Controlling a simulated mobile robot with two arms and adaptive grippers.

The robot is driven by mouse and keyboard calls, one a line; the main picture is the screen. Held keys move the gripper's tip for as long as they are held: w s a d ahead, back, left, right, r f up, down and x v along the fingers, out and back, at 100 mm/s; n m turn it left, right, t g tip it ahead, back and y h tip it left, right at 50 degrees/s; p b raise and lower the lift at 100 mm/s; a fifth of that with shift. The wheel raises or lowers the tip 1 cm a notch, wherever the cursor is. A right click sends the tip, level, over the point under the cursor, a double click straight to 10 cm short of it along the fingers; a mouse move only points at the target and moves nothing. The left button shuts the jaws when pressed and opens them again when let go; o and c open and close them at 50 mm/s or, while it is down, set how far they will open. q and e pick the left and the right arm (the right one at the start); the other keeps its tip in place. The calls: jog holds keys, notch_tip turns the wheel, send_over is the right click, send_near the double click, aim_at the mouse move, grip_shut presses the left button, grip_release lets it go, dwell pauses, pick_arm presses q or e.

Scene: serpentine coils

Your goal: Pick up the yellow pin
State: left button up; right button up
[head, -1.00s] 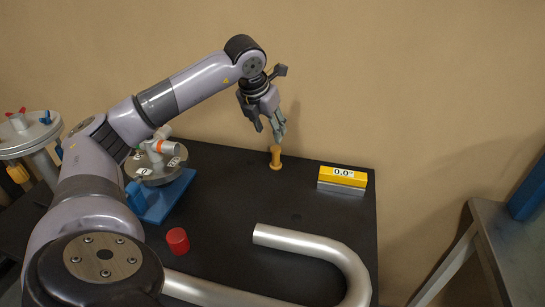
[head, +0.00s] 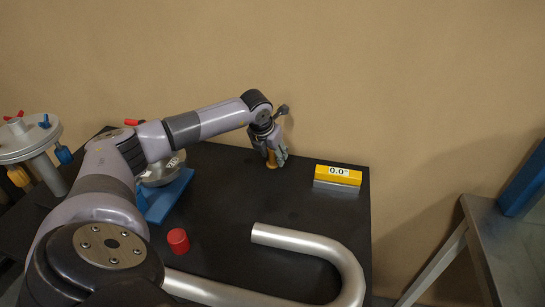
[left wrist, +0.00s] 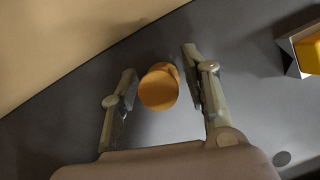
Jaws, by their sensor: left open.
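The yellow pin (head: 272,159) stands upright on the dark table near its back edge, partly hidden by my left gripper in the head view. In the left wrist view the pin (left wrist: 158,88) shows its round top between the two fingers. My left gripper (head: 274,158) points down over the pin. In the left wrist view the left gripper (left wrist: 158,80) is open, one finger on each side of the pin, with a visible gap on both sides. My right gripper is in neither view.
A yellow and grey box reading 0.0° (head: 338,176) stands to the right of the pin. A bent silver tube (head: 310,246) and a red cylinder (head: 178,240) lie nearer on the table (head: 225,210). A blue-based fixture (head: 165,200) is at left. The wall is close behind.

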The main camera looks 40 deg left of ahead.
pick_arm(q)
jog(key=shift+c, duration=0.4)
grip_shut()
